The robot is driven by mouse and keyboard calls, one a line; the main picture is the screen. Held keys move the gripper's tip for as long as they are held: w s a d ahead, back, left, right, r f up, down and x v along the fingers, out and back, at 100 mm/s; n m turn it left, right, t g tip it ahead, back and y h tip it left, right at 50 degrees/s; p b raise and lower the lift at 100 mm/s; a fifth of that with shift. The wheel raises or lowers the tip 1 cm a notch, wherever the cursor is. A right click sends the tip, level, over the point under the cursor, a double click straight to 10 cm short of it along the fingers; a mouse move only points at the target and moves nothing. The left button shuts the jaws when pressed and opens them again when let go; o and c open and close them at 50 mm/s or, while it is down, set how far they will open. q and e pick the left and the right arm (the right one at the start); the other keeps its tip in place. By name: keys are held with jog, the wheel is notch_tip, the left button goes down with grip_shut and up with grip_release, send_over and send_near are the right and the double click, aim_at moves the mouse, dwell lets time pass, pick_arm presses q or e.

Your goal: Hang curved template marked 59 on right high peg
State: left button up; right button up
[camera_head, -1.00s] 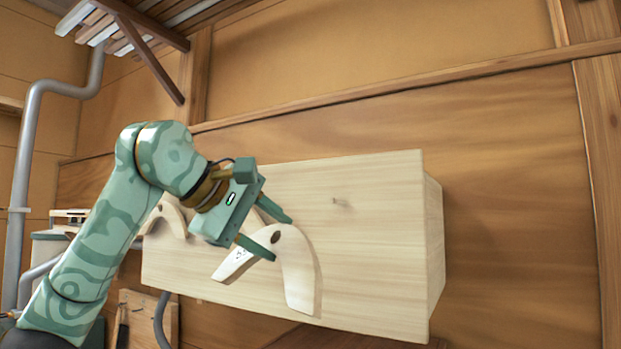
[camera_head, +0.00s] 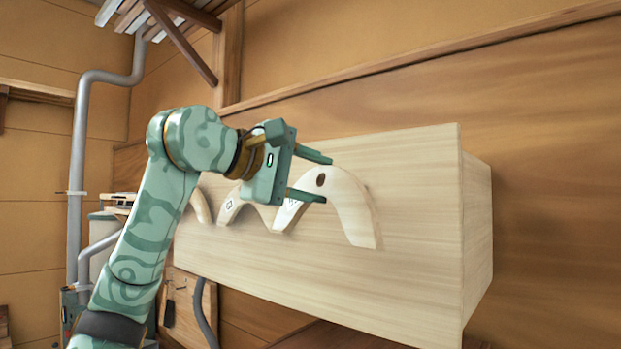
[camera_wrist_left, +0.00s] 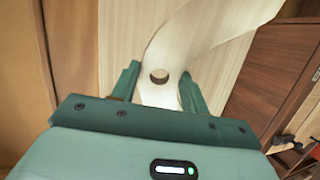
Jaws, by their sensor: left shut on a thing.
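A pale curved template (camera_head: 352,212) with a dark round hole near its top is in front of the pale wooden board (camera_head: 420,270). Its number is partly hidden by my gripper, and I cannot read it surely. My left gripper (camera_head: 327,179) is shut on it near the hole. The left wrist view shows the same template (camera_wrist_left: 212,30) between the fingers (camera_wrist_left: 160,82), its hole facing the camera. I cannot tell whether it touches the board. No bare peg shows now. My right gripper is not in view.
A second curved template (camera_head: 229,206) with a small mark is on the board left of the held one, and another (camera_head: 201,207) is partly behind my arm. The board face to the right is clear. A slatted rack (camera_head: 165,12) is above left.

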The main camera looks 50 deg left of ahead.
pick_arm(q)
jog(key=x, duration=0.3)
jog(key=shift+w+a, duration=0.25)
jog(key=shift+w, duration=0.05)
jog(key=shift+w+b, duration=0.2)
jog(key=shift+b, duration=0.1)
jog(key=shift+w+a, duration=0.2)
jog(key=shift+w, duration=0.25)
jog(key=x, duration=0.2)
jog(key=a+x, duration=0.1)
jog(key=x, duration=0.1)
jog(key=shift+w+r, duration=0.1)
jog(key=shift+w, duration=0.1)
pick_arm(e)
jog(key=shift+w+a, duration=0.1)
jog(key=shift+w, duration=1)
pick_arm(q)
jog(key=o, duration=1.2)
jog(key=shift+c, duration=0.2)
